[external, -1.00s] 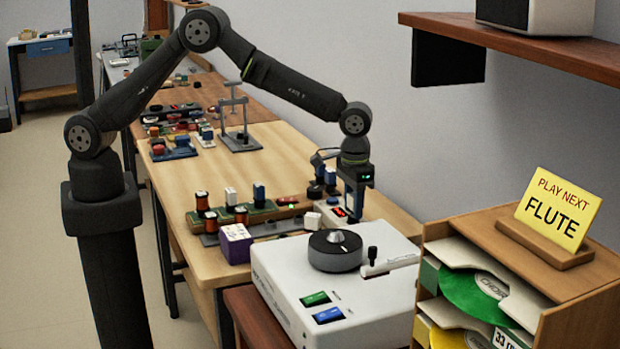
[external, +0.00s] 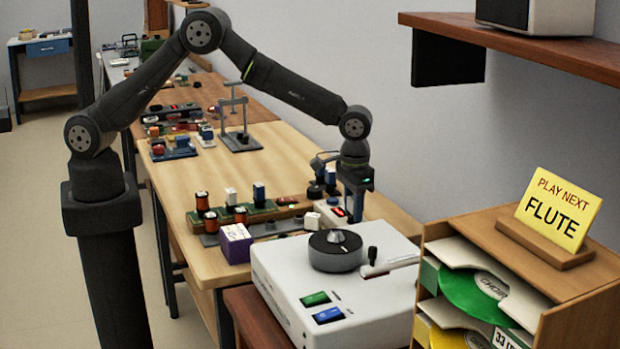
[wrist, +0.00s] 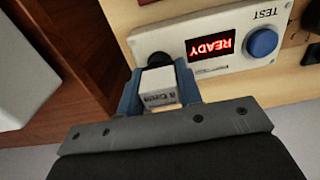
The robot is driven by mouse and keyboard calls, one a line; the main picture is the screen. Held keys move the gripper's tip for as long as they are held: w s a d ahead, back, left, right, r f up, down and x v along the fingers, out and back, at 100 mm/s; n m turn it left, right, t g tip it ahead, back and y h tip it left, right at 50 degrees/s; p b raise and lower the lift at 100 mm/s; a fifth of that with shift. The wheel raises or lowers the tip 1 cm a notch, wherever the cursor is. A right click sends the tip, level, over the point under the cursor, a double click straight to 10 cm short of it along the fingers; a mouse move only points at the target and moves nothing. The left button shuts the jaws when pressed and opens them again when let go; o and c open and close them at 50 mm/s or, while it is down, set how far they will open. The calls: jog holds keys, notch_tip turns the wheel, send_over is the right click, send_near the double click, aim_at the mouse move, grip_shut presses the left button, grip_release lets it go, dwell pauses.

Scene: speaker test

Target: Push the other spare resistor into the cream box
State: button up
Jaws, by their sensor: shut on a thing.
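A white block with small dark lettering (wrist: 158,88) sits between the two blue fingers of my gripper (wrist: 157,82) in the wrist view. It looks like a resistor; its far end is against or just in front of a black round part. My gripper is shut on it. In the external view my gripper (external: 355,207) points down at the far right end of the parts row, and the block is hidden there. A cream-white box (wrist: 222,68) with a red READY display and blue TEST button lies right beside the block; it also shows in the external view (external: 325,209).
A white record player (external: 290,262) stands in front of my gripper. A purple box (external: 236,246) and a green board with coils and white and blue parts (external: 258,213) are to the left. A record rack (external: 480,235) stands at right.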

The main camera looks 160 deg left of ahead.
jog(key=shift+f, duration=0.15)
jog(key=o, duration=1)
jog(key=shift+r, duration=3.75)
notch_tip(320, 180, down, 8)
jog(key=shift+r, duration=0.25)
